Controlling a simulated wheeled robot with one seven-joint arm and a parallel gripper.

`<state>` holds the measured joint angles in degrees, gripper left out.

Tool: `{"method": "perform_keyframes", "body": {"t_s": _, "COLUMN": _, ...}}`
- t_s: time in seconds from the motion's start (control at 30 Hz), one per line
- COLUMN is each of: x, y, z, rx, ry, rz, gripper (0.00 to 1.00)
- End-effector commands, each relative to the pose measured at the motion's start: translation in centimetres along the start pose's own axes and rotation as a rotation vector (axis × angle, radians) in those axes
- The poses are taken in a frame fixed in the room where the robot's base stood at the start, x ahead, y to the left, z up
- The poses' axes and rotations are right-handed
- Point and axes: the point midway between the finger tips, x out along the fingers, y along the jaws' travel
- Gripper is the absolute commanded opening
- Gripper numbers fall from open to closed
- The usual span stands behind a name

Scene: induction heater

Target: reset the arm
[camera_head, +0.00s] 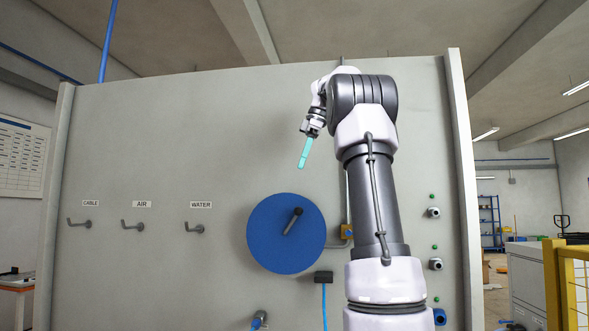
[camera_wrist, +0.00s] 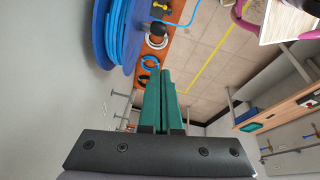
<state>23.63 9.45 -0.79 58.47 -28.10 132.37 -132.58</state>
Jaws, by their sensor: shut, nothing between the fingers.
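My gripper (camera_head: 304,152) is in front of the grey panel (camera_head: 150,130), up and to the right of the blue disc. Its teal fingers point down and slightly left. In the wrist view the two green fingers (camera_wrist: 160,100) lie side by side, shut with nothing between them. My arm is raised and bent at the top, and it hides part of the panel behind it.
A blue round reel (camera_head: 286,234) with a dark handle is on the panel. Hooks labelled CABLE (camera_head: 79,223), AIR (camera_head: 133,225) and WATER (camera_head: 194,228) are at left. A yellow railing (camera_head: 566,280) stands at far right. The wrist view shows blue hose coils (camera_wrist: 118,35) and tiled floor.

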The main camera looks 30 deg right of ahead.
Motion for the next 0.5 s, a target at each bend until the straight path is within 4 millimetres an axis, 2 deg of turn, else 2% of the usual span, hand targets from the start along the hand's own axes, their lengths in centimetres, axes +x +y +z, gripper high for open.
{"method": "perform_keyframes", "body": {"t_s": 0.27, "x": -0.1, "y": -0.7, "z": -0.2, "rx": 0.025, "ry": -0.006, "rz": 0.003, "gripper": 0.00}}
{"method": "perform_keyframes", "body": {"t_s": 0.37, "x": 0.7, "y": -2.6, "z": -0.8, "rx": 0.102, "ry": -0.022, "rz": 0.017, "gripper": 0.00}}
{"method": "perform_keyframes", "body": {"t_s": 0.5, "x": 3.2, "y": -7.1, "z": -1.7, "rx": 0.297, "ry": -0.037, "rz": 0.063, "gripper": 0.00}}
